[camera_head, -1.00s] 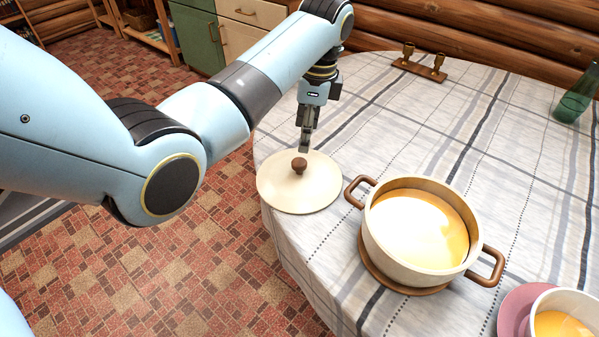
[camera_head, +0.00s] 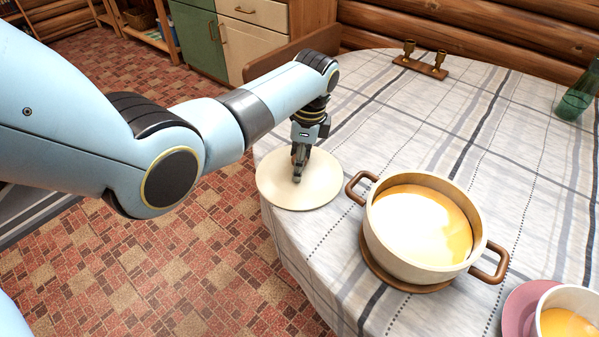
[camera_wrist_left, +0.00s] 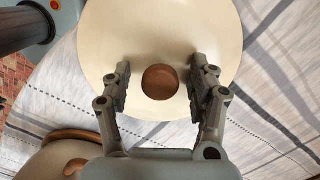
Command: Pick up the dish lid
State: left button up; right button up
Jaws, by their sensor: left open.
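The dish lid (camera_head: 322,188) is a round cream disc lying on the tablecloth near the table's left edge. It also shows in the left wrist view (camera_wrist_left: 160,40), with its round brown knob (camera_wrist_left: 160,82) in the middle. My left gripper (camera_head: 298,177) is down over the lid's centre and hides the knob in the head view. In the left wrist view its two fingers (camera_wrist_left: 160,88) are open, one on each side of the knob, with a gap on both sides. My right gripper is not in view.
A cream pot (camera_head: 405,255) of orange soup with brown handles stands just right of the lid on a brown trivet. A soup bowl on a pink saucer (camera_head: 516,312), a wooden candle holder (camera_head: 420,66) and a green bottle (camera_head: 578,97) are farther off. The table's back middle is clear.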

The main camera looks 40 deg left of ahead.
pick_arm(q)
jog(key=shift+c, duration=0.4)
grip_shut()
